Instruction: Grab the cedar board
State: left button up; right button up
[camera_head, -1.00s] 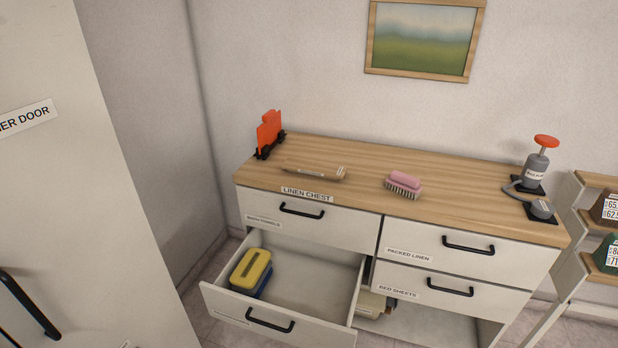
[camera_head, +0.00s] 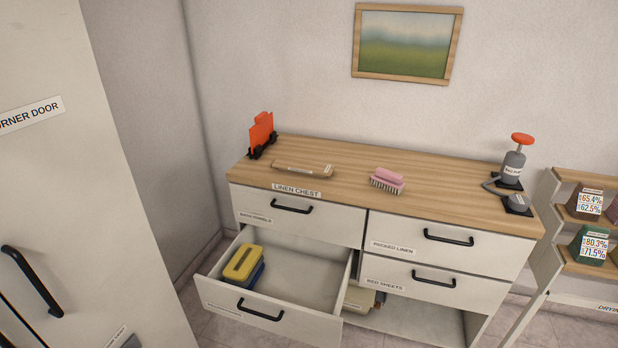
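A flat, light-brown wooden board (camera_head: 303,169) with a small label lies on the wooden top of the linen chest (camera_head: 345,155), near its front edge and left of the middle. It looks like the cedar board, though its label is too small to read. Neither of my grippers shows in the head view.
A pink brush (camera_head: 388,180) lies right of the board; an orange item (camera_head: 262,134) stands behind left. The lower-left drawer (camera_head: 315,280) is pulled out, holding a yellow-and-blue item (camera_head: 243,264). A corner door (camera_head: 50,190) stands left.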

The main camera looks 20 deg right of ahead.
aim_at(318, 169)
jog(key=u, duration=0.05)
jog(key=k, duration=0.85)
jog(key=z, duration=1.05)
jog(key=i, duration=1.3)
jog(key=u, duration=0.55)
jog(key=i, duration=0.9)
jog(key=u, duration=0.7)
